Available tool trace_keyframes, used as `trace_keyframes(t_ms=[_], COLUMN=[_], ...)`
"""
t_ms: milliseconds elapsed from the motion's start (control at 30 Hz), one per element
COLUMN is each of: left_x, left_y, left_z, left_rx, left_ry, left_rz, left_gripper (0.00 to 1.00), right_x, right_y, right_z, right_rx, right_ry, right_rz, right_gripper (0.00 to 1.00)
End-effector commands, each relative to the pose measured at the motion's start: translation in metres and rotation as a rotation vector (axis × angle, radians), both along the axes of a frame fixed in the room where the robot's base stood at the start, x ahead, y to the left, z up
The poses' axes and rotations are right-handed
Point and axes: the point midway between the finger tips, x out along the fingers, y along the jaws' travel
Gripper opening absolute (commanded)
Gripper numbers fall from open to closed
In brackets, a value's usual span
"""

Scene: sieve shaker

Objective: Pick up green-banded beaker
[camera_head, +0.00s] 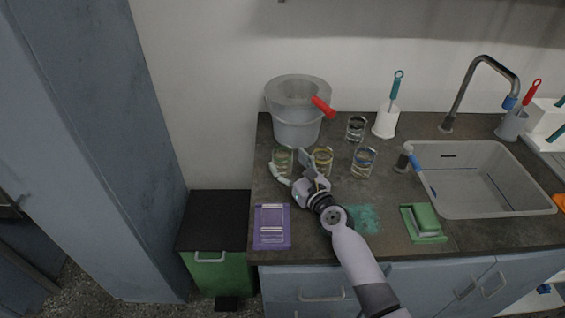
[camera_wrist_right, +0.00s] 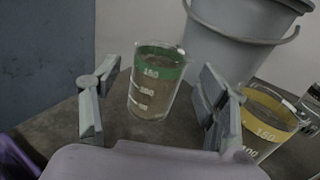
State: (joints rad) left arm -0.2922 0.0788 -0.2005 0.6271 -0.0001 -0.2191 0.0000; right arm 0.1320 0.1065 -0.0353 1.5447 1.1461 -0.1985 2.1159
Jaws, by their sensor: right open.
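The green-banded beaker (camera_head: 282,160) stands upright on the dark counter, in front of the grey bucket. In the right wrist view the green-banded beaker (camera_wrist_right: 155,85) stands between the two spread fingers, with a gap to each finger. My right gripper (camera_head: 293,168) is open around it; in the right wrist view the open gripper (camera_wrist_right: 153,105) reaches toward the beaker from the near side. A yellow-banded beaker (camera_head: 323,158) stands just right of the gripper, and it also shows in the right wrist view (camera_wrist_right: 266,120) close beside the right finger. My left gripper is not in view.
A grey bucket (camera_head: 297,125) with a red-handled tool stands behind. A blue-banded beaker (camera_head: 363,163) and a dark-banded beaker (camera_head: 356,128) stand to the right. A purple item (camera_head: 272,227) lies in front. The sink (camera_head: 480,175) is at the right.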

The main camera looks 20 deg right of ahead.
Motion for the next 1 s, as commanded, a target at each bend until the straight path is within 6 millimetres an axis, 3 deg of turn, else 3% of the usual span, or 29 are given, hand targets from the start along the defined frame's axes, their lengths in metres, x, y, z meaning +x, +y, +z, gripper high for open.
trace_keyframes(t_ms=[67, 200, 500, 1000], left_x=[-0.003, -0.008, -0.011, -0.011], left_y=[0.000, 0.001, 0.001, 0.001], left_z=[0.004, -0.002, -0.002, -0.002], left_rx=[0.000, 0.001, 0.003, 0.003], left_ry=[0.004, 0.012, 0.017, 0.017], left_rz=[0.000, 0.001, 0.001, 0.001], left_gripper=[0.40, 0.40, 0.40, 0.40], right_x=[0.013, 0.028, 0.032, 0.031], right_y=[0.005, 0.007, 0.008, 0.008], right_z=[0.007, 0.003, 0.003, 0.003], right_rx=[-0.003, -0.001, -0.001, -0.001], right_ry=[-0.003, 0.000, 0.000, 0.000], right_rz=[0.001, 0.000, 0.000, 0.000], right_gripper=[0.69, 0.69, 0.68, 0.34])
